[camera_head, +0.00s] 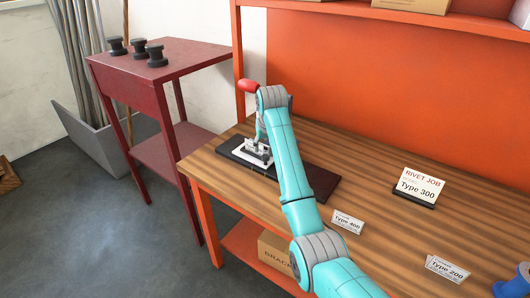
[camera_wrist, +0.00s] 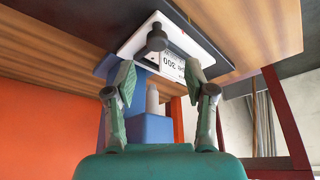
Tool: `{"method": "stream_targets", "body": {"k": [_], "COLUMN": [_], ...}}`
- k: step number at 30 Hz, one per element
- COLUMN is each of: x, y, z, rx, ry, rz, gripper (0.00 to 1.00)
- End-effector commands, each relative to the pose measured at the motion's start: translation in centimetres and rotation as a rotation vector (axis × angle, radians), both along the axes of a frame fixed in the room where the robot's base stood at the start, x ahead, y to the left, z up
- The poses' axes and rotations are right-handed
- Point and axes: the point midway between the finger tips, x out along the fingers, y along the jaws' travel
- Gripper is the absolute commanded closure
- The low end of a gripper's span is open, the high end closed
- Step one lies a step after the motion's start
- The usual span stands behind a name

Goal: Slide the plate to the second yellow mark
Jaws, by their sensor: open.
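The white plate (camera_wrist: 133,46) lies on a dark base board (camera_head: 320,181) on the wooden bench. A black knob (camera_wrist: 157,36) stands on the plate. In the head view the plate (camera_head: 252,146) is partly covered by my arm. My gripper (camera_wrist: 160,75) is open, with its two fingers spread to either side below the knob in the wrist picture and apart from it. In the head view my gripper is mostly hidden behind my arm's end.
A red handle (camera_head: 248,86) shows beside my wrist. A blue block (camera_wrist: 150,128) with a pale cylinder shows between the fingers. Cards reading Type 400 (camera_head: 347,222), Type 300 (camera_head: 418,187) and Type 200 (camera_head: 447,268) stand on the bench. A dark red table (camera_head: 190,55) carries dark spools.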

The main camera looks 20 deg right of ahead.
Motion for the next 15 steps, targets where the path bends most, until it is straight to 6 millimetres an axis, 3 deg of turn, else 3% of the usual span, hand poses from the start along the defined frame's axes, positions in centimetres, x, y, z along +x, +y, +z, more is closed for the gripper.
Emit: {"method": "stream_targets", "body": {"k": [6, 15], "x": [-1.3, -2.0], "y": [0.3, 0.4], "z": [3.5, 5.1], "rx": [0.000, -0.001], "ry": [-0.003, -0.001], "rz": [0.000, 0.001], "gripper": [0.46, 0.46]}}
